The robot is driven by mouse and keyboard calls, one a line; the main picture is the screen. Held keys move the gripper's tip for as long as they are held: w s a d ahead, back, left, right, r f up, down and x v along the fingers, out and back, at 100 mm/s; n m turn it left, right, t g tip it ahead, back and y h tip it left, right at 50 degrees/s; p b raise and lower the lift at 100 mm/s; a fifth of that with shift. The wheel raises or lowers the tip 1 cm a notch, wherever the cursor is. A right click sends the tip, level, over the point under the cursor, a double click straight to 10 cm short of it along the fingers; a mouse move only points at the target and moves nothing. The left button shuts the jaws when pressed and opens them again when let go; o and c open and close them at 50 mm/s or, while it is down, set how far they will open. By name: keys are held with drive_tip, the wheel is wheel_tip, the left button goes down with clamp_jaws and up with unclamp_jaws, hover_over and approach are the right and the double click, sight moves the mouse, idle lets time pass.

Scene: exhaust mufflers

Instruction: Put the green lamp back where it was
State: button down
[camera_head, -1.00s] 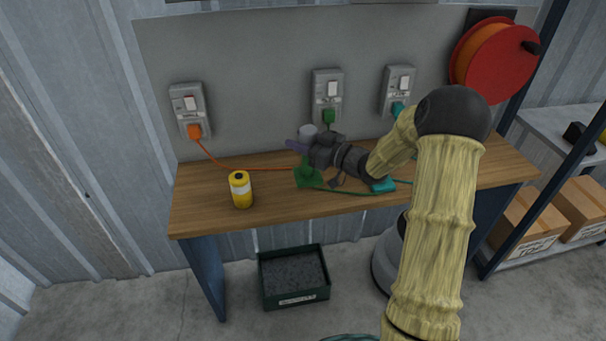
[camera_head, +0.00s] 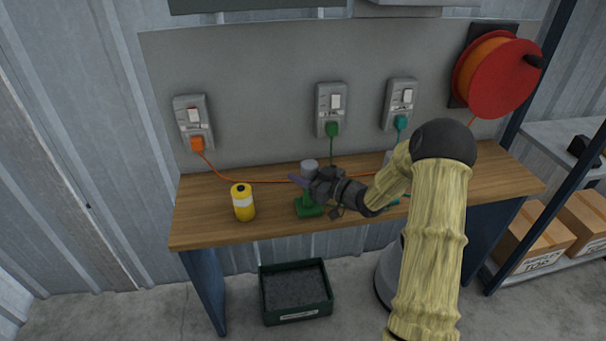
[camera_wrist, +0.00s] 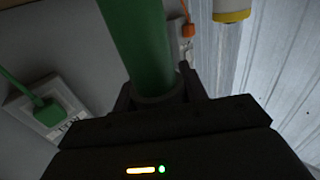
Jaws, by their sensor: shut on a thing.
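The green lamp has a green base (camera_head: 310,208), a green stem and a grey head (camera_head: 309,166). It looks upright, at or just above the front middle of the wooden bench (camera_head: 210,215); I cannot tell whether the base touches. My gripper (camera_head: 317,186) is shut on the lamp's stem, reaching in from the right. In the wrist view the green stem (camera_wrist: 138,38) stands between the fingers (camera_wrist: 158,92). A green plug (camera_head: 332,129) sits in the middle wall socket, its cord running down behind the lamp.
An orange plug (camera_head: 197,144) and a teal plug (camera_head: 401,123) sit in the outer sockets. An orange cord crosses the bench behind the lamp. A teal-based thing is mostly hidden behind my arm. A dark bin (camera_head: 296,292) is below.

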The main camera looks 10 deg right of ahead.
drive_tip(key=c, duration=0.8)
unclamp_jaws()
drive_tip(key=shift+f, duration=0.1)
drive_tip(key=shift+s+d, duration=0.1)
drive_tip(key=shift+d, duration=0.05)
drive_tip(key=v, duration=1.1)
drive_tip(key=shift+s+d, duration=0.2)
drive_tip(key=shift+s, duration=0.05)
